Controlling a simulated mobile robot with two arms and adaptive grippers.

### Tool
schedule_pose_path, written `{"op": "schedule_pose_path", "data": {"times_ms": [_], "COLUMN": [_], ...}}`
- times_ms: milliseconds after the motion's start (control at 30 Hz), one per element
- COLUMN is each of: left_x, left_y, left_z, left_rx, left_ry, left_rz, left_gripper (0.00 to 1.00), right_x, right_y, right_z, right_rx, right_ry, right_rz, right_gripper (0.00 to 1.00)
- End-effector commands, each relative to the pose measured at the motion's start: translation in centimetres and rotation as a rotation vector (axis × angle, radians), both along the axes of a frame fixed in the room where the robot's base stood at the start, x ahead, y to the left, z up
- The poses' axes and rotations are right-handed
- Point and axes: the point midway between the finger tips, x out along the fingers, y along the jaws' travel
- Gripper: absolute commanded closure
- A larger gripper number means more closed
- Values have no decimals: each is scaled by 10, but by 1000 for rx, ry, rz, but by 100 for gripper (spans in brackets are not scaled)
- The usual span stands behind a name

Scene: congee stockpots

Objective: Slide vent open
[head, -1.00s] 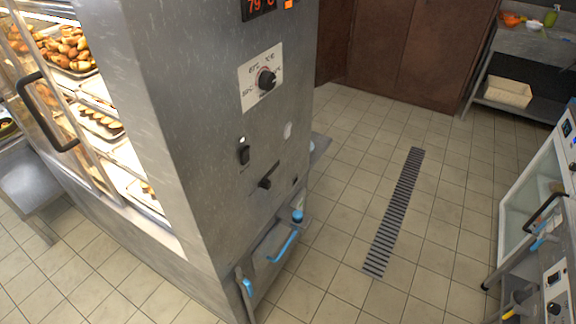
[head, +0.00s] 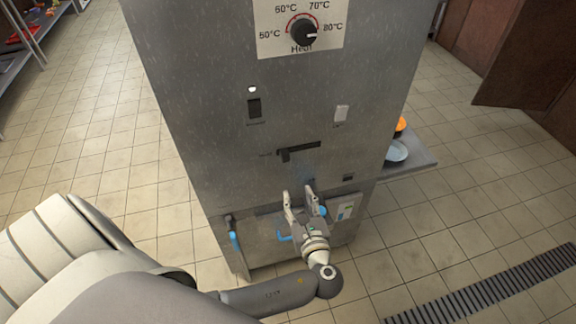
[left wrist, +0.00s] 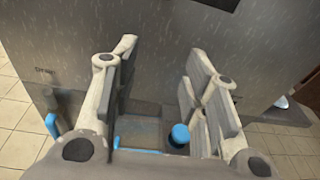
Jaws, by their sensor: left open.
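The vent slider is a dark knob (head: 285,155) at the left end of a dark horizontal slot (head: 308,149) on the steel cabinet's panel. Its label is too small to read. My left gripper (head: 300,194) is open and empty, below the slot and apart from the knob, with its fingers pointing up at the panel. A dark strip, perhaps part of the slot, shows at the top edge there. My right gripper is not in view.
Above the slot are a heat dial (head: 302,32), a black switch (head: 254,108) and a pale switch (head: 341,113). Blue-handled fittings (head: 234,240) are low on the cabinet, near my left gripper. A side shelf (head: 418,163) with bowls juts out right.

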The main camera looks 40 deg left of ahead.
Motion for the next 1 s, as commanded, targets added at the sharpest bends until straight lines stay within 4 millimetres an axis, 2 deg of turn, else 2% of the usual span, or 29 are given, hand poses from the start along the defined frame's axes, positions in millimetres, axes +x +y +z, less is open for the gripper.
{"op": "schedule_pose_path", "data": {"times_ms": [33,100,233,433,700,1000], "left_x": [-1,-3,-3,16,49,64], "left_y": [-1,-2,2,25,63,80], "left_z": [18,38,54,57,56,55], "left_rx": [52,103,144,149,146,143], "left_ry": [-24,-43,-57,-58,-58,-57], "left_rz": [12,28,46,48,47,45], "left_gripper": [59,59,59,59,59,59], "right_x": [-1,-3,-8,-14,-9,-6], "right_y": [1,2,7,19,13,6], "right_z": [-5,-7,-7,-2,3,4], "right_rx": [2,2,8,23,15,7], "right_ry": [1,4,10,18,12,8], "right_rz": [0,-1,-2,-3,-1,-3], "right_gripper": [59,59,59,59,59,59]}}
